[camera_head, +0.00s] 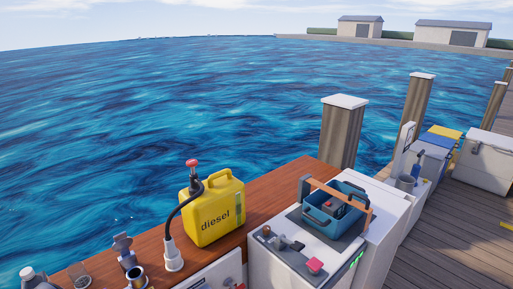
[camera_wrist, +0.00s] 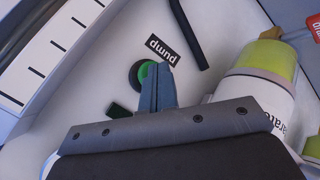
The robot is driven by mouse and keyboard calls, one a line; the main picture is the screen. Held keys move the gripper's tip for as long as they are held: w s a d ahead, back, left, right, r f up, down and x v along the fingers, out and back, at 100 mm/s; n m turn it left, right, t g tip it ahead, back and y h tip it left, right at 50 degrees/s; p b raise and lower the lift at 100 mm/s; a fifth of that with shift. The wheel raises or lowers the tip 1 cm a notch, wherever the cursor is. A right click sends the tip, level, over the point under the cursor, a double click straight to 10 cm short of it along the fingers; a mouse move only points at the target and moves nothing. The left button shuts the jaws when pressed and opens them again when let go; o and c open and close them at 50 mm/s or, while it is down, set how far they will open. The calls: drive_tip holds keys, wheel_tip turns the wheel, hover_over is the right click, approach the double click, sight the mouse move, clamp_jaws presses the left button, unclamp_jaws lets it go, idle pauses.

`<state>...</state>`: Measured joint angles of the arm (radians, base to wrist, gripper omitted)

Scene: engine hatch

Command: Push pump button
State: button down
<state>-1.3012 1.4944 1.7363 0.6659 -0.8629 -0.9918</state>
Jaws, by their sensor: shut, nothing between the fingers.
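In the wrist view, the green pump button (camera_wrist: 147,70) sits in a dark round ring on a pale panel. A black label reading "pump" (camera_wrist: 162,50), upside down in the picture, is just beside it. My gripper (camera_wrist: 160,72) has its blue-grey fingers shut with nothing between them. The fingers overlap the button in this view and hide part of it. I cannot tell whether they touch it. In the head view, I make out neither my gripper nor the button.
In the wrist view, a black bar (camera_wrist: 189,32) and a yellow-topped white container (camera_wrist: 262,77) are right of my fingers. A marked white scale (camera_wrist: 48,48) is at left. In the head view, a yellow diesel can (camera_head: 213,211) and blue toolbox (camera_head: 334,210) stand near the water.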

drive_tip(key=shift+s+d, duration=1.7)
drive_tip(key=shift+d, duration=0.05)
drive_tip(key=w+a, duration=0.3)
drive_tip(key=shift+w+a, duration=0.2)
